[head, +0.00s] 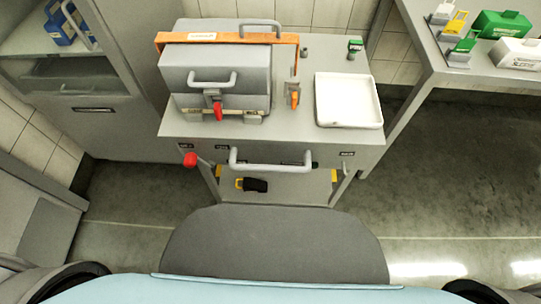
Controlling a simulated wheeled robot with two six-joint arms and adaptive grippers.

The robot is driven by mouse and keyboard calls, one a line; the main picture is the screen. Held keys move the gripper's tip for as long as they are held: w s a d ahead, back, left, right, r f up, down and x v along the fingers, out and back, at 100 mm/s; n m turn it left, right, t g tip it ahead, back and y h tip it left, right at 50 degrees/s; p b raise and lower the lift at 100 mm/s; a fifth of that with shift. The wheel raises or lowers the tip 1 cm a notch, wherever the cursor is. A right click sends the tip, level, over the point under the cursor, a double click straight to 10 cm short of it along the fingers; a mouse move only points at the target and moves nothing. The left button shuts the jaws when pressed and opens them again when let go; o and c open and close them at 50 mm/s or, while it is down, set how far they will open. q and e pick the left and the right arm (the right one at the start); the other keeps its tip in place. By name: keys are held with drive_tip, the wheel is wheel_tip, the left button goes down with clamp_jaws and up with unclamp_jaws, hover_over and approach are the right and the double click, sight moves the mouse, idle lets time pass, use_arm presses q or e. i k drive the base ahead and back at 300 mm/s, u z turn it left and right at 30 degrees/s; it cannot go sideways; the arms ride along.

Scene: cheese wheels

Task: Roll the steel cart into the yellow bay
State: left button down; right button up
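The steel cart (295,153) stands upright in front of me, its long grey handle (271,166) on the side facing me. A grey box (213,75) with an orange strap and a red-tipped latch sits on its top at the left, and a white tray (348,101) lies at the right. A red knob (190,160) sticks out at the cart's left front. Small yellow patches show near the lower shelf; I cannot tell whether they belong to the cart or to floor marking. No yellow bay is clearly visible. Neither of my grippers is in view.
A grey cabinet (110,130) with shelves stands close to the left of the cart. A steel table (440,72) with green, yellow and white items stands at the back right. A tiled wall is behind. Concrete floor (450,190) is open at the right.

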sight(286, 149)
drive_tip(key=u, duration=1.3)
drive_tip(key=k, duration=1.05)
drive_tip(key=z, duration=1.95)
